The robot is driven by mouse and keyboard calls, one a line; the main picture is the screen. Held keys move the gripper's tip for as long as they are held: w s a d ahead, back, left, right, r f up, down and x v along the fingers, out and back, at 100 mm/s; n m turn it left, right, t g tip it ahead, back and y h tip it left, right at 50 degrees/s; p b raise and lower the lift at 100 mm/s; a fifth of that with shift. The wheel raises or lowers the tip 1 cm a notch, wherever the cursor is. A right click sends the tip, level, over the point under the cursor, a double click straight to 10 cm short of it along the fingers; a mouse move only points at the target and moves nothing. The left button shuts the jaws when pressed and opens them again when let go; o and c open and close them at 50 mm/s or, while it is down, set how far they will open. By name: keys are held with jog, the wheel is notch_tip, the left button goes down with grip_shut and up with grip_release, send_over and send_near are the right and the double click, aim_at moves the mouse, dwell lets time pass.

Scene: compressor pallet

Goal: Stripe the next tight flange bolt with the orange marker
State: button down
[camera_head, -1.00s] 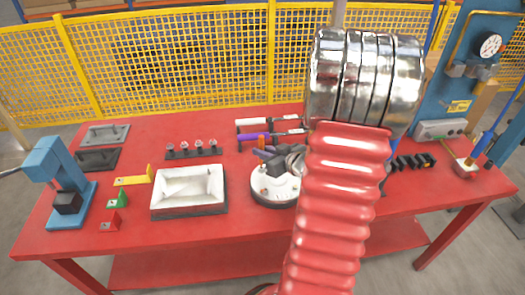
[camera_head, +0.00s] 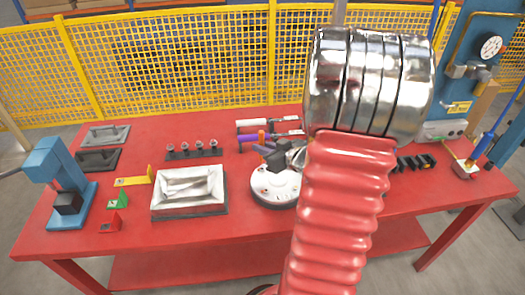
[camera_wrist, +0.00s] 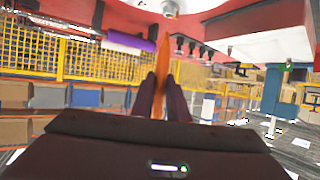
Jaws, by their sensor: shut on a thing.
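The round white flange (camera_head: 262,196) lies on the red table, partly hidden behind my arm. Small bolts and reddish marks show on its top, too small to tell apart. A metal bolt head (camera_wrist: 170,8) shows at the top edge there, close to the marker's far end. I cannot tell whether they touch.
A white tray (camera_head: 217,205) stands left of the flange. A small rack of bolts (camera_head: 195,153) and purple and white tubes (camera_head: 250,124) lie behind. A blue press (camera_head: 45,165) stands at far left.

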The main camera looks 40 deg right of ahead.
jog(key=shift+r, duration=1.3)
